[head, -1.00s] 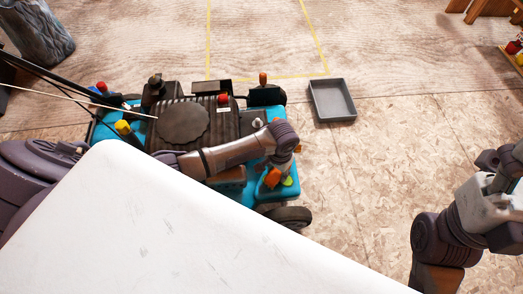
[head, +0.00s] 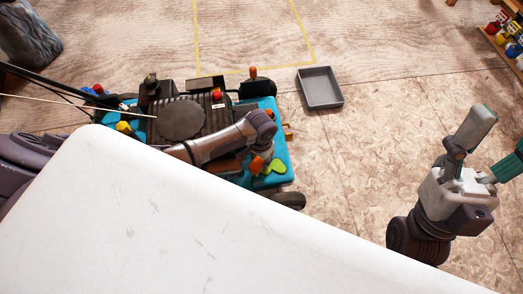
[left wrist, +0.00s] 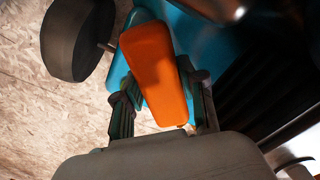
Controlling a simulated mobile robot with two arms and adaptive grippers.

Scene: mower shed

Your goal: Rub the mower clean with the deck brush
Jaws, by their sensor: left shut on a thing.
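The mower (head: 283,160) stands on the floor at the left of the head view, with a blue-teal body, a dark ribbed engine cover and black wheels. Its near side is hidden by a white surface. My left gripper (left wrist: 160,85) is shut on an orange block-like piece, seemingly the deck brush (left wrist: 158,60). The orange also shows in the head view (head: 256,165), low over the mower's right part beside a yellow-green patch (head: 273,167). Whether it touches the body I cannot tell. My right gripper (head: 468,180) is at the right, away from the mower; its jaw state is unclear.
A grey tray (head: 320,88) lies on the floor right of the mower, apparently empty. Yellow lines (head: 197,40) mark the floor behind. A shelf with colourful containers (head: 505,35) is at the top right. Floor between mower and right arm is clear.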

